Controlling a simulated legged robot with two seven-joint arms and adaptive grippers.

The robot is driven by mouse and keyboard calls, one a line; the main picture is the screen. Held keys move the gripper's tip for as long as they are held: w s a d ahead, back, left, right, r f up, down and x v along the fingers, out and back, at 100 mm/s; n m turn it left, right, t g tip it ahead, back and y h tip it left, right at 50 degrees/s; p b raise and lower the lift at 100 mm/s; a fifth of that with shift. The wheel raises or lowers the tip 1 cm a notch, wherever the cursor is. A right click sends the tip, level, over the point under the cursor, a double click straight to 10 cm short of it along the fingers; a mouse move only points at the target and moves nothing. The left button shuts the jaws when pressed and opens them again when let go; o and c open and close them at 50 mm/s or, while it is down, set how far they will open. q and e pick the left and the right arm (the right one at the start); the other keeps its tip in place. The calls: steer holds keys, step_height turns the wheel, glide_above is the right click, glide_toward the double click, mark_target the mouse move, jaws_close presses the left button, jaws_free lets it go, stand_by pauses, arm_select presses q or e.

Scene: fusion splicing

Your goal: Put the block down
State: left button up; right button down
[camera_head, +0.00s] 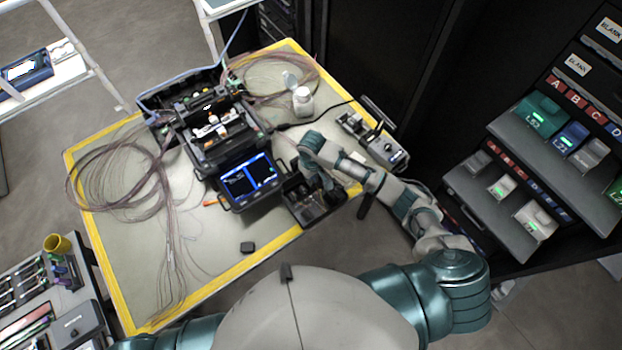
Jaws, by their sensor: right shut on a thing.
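My right gripper (318,184) reaches in from the right, over a dark tray-like holder (314,208) at the table's front right edge. It is shut on the block, which is small, dark and mostly hidden by the fingers. I cannot tell whether the block touches the holder. My left gripper is out of view; only part of my left arm shows at the bottom left.
The fusion splicer (215,135) with its lit screen (248,181) stands mid-table, left of my right gripper. Loose fibre coils (120,180) lie left. A white bottle (302,101) and a grey device (372,140) stand behind. A rack (545,140) is at right.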

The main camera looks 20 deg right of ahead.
steer(key=shift+w+d, duration=0.1)
steer(key=shift+w, duration=0.4)
steer(key=shift+w+d+f, duration=0.1)
steer(key=shift+d+f, duration=0.05)
steer(key=shift+f, duration=0.05)
steer(key=shift+d+f, duration=0.15)
steer(key=shift+f, duration=0.45)
steer(key=shift+d+f, duration=0.15)
steer(key=shift+f, duration=0.9)
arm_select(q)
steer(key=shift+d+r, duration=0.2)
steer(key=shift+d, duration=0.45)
arm_select(e)
steer(key=shift+a, duration=0.1)
